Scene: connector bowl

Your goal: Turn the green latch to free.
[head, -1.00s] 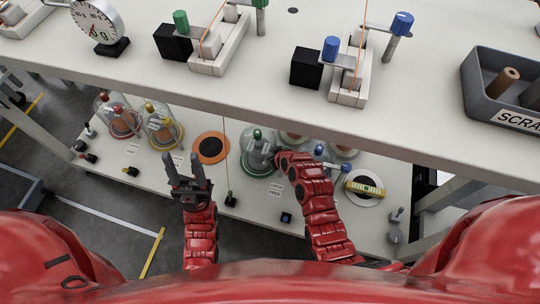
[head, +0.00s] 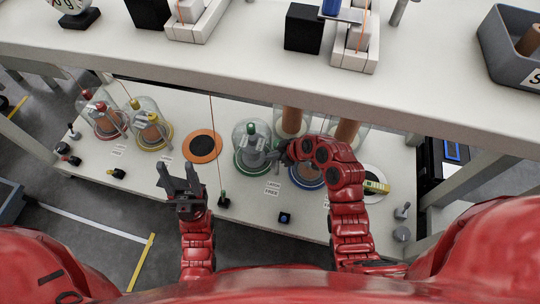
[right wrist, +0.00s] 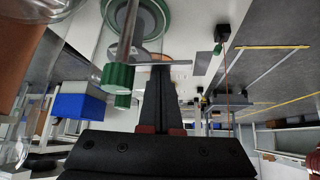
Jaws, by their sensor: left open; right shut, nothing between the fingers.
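The green station (head: 252,158) is a clear dome on a green ring on the lower shelf. Its green knob (head: 251,128) shows at the top. In the right wrist view a green latch knob (right wrist: 118,78) sits on a metal rod, with a flat grey bar (right wrist: 165,62) beside it. My right gripper (head: 275,155) is shut and empty at the right side of the green station. In the right wrist view its fingertips (right wrist: 161,70) are close to the bar; contact cannot be told. My left gripper (head: 180,172) is open and empty, left of the station above the shelf's front edge.
An orange ring with a black centre (head: 203,146) lies left of the green station. Red (head: 104,122) and yellow (head: 152,130) domes stand further left. A blue-ringed station (head: 307,178) is partly behind my right arm. The upper shelf (head: 230,65) overhangs the back.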

